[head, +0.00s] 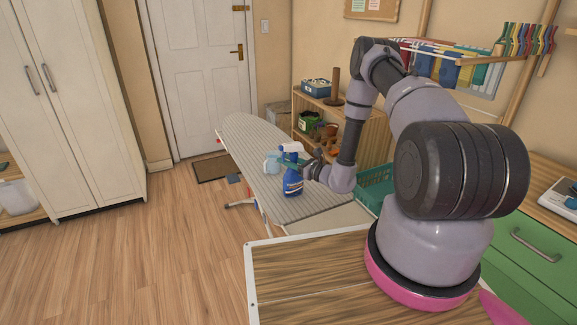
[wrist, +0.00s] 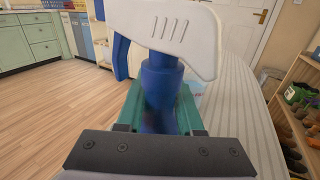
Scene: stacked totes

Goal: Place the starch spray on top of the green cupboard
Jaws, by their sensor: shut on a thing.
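The starch spray is a blue trigger bottle (head: 292,183) with a white and blue head, upright over the ironing board; I cannot tell if its base touches the board. My gripper (head: 303,164) is shut on it just below the trigger head. In the wrist view the white and blue spray head (wrist: 176,35) fills the upper middle, and its blue neck sits between the teal fingers of my gripper (wrist: 158,112). A green cupboard (head: 535,255) with a metal handle and a wooden top stands at the right edge in the head view.
A white device (head: 561,196) lies on the cupboard top. Floor at left is clear.

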